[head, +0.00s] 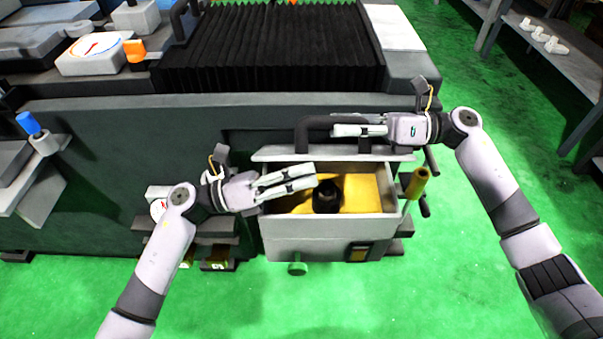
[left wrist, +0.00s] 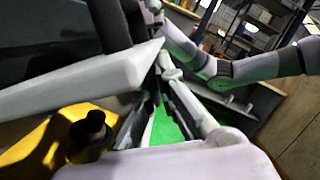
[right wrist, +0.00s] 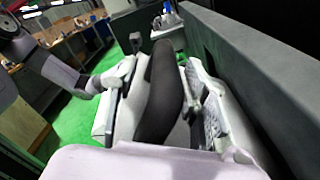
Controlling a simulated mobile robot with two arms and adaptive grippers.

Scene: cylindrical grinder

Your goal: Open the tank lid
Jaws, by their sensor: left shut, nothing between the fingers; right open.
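The white tank (head: 315,228) stands in front of the machine, its top uncovered, showing a yellow inside and a black round part (head: 327,196). The lid (head: 275,154) is raised at the tank's back edge, with a thick black handle (head: 303,130). My left gripper (head: 315,178) is shut and empty over the opening, just in front of the lid; in the left wrist view the lid's edge (left wrist: 90,82) is close to its fingers. My right gripper (head: 345,130) is open at the handle; in the right wrist view the handle (right wrist: 160,95) lies between its fingers.
The dark green machine body (head: 120,150) stands behind and left of the tank, with black bellows (head: 270,50) on top. A yellow-handled lever (head: 417,183) is at the tank's right. A grey shelf (head: 560,60) stands far right. Green floor is clear in front and right.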

